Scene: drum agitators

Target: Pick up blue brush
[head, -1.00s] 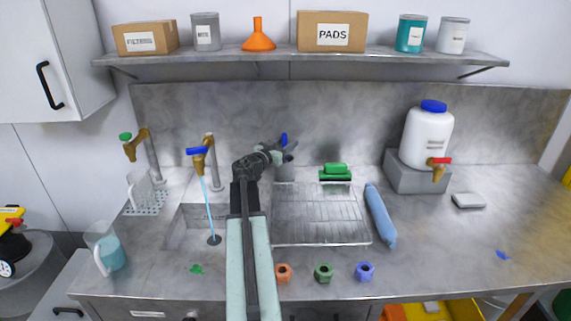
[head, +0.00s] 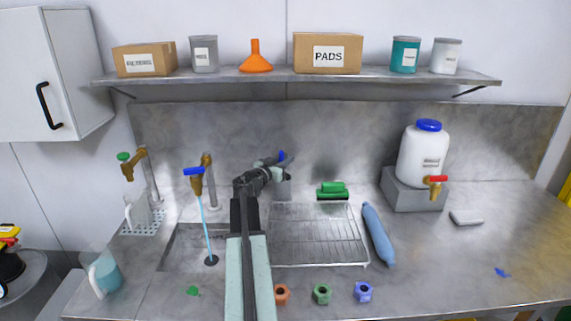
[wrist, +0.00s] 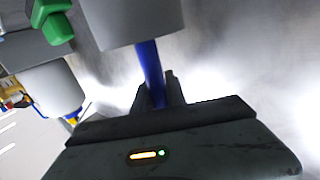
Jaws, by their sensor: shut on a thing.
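The blue brush shows as a blue handle (wrist: 150,65) in the wrist view and as a small blue tip (head: 281,156) in the head view. My gripper (wrist: 163,92) is shut on the handle; in the head view it (head: 278,170) is near the backsplash, behind the left end of the wire rack. In the wrist view, which looks upside down, the handle meets a grey cylinder (wrist: 130,18). I cannot tell whether the brush is inside it. The brush head is hidden.
A green brush (head: 332,190) is to the right of my gripper. The wire rack (head: 318,234), blue roll (head: 378,235) and white dispenser (head: 424,155) are to its right. A running tap (head: 196,182) stands at left. The shelf (head: 290,76) overhangs. The right counter is mostly clear.

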